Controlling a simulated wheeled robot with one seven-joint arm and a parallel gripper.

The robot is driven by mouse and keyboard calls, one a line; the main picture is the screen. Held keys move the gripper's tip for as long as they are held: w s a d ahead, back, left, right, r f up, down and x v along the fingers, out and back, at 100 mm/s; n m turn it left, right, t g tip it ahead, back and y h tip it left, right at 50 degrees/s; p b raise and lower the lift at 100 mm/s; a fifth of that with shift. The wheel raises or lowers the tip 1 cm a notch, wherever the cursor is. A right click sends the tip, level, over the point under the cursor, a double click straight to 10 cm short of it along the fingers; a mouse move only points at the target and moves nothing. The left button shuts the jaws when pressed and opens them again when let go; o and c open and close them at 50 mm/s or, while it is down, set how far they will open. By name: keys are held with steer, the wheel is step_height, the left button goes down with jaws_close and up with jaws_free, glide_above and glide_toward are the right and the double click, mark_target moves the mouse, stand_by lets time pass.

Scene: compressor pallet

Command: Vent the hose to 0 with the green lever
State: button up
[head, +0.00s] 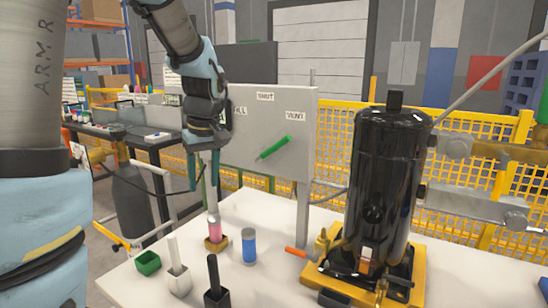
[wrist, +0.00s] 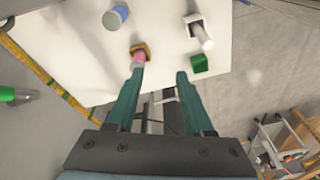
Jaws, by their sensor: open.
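The green lever (head: 275,147) sits on the face of a grey upright panel (head: 235,150) and slants up to the right. Labels reading SHUT (head: 265,96) and VENT (head: 296,116) are above it; a third label is partly hidden by my arm. My gripper (head: 204,172) is open and empty, pointing down in front of the panel's left part, left of the lever and apart from it. In the wrist view the lever (wrist: 8,94) shows at the left edge, outside my open fingers (wrist: 158,78). A grey hose (head: 490,75) runs at the upper right. No pressure reading is legible.
A white table (head: 300,285) holds a pink cylinder in a brown base (head: 215,230), a blue cylinder (head: 249,245), a green box (head: 148,262) and white and black holders. A black compressor (head: 385,190) stands on a yellow base at right. Yellow mesh fencing (head: 490,150) is behind.

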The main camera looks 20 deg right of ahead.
mark_target(287, 140)
steer(key=d+r+n+t, duration=0.1)
steer(key=d+r+n, duration=0.1)
steer(key=d+r, duration=0.2)
steer(key=d+r+n+y+b, duration=0.1)
steer(key=d+r, duration=0.3)
steer(key=d, duration=0.6)
steer(key=d+r+n+t, duration=0.1)
steer(key=d+r+n, duration=0.2)
steer(key=d, duration=0.3)
steer(key=shift+s+d+r+t+b, duration=0.1)
steer(key=shift+d+r+t+b, duration=0.2)
steer(key=shift+d+r, duration=0.15)
steer(key=p+x, duration=0.1)
steer(key=x, duration=0.9)
steer(key=shift+a+f, duration=0.2)
steer(key=shift+f, duration=0.05)
jaws_close()
steer(key=shift+n, duration=0.3)
